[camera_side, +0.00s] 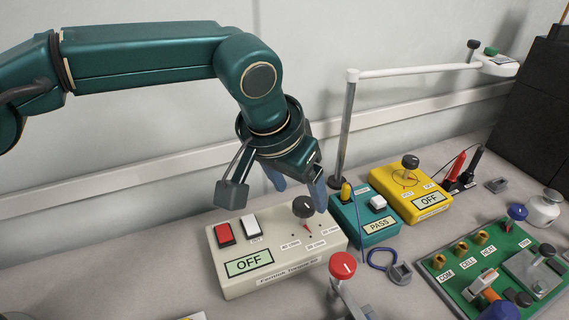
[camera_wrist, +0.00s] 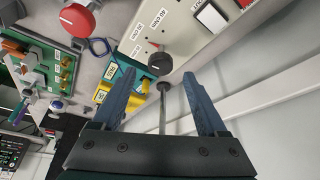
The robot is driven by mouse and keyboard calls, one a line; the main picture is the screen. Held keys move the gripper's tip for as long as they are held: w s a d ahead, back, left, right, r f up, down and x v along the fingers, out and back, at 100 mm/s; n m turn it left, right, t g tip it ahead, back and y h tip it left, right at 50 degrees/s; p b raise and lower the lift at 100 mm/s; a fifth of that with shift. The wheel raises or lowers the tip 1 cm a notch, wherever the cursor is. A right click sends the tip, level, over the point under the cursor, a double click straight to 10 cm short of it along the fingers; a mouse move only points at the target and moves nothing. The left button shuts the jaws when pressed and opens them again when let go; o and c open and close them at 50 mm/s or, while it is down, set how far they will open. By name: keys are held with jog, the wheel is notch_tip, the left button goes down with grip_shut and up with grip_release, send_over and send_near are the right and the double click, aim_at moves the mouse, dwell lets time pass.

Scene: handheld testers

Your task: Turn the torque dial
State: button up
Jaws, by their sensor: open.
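The torque dial is a dark round knob (camera_side: 303,207) with a red pointer, on the right part of the cream tester box (camera_side: 225,285). Small position labels lie around it. The box's display reads OFF. My gripper (camera_side: 296,190) is just above and behind the dial in the side view, pointing down. In the wrist view my gripper (camera_wrist: 168,82) shows two blue fingers spread apart with nothing between them. The dial (camera_wrist: 160,63) appears just beyond the fingertips, between their lines and apart from them. The dial's lower part is partly hidden in the side view.
A red button (camera_side: 225,233) and a white button (camera_side: 251,226) sit on the box's left. A teal PASS tester (camera_side: 350,219), a yellow OFF tester (camera_side: 387,180) and a lamp post (camera_side: 346,130) stand right. A red-topped knob (camera_side: 342,265) is in front. A green board (camera_side: 460,285) lies right.

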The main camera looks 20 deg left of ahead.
aim_at(303, 203)
jog(key=shift+x, duration=1.6)
grip_shut()
jog(key=shift+w+a+m+h, duration=0.1)
jog(key=shift+m+h, duration=0.2)
jog(key=shift+m, duration=0.5)
grip_release()
jog(key=shift+v, duration=2.65)
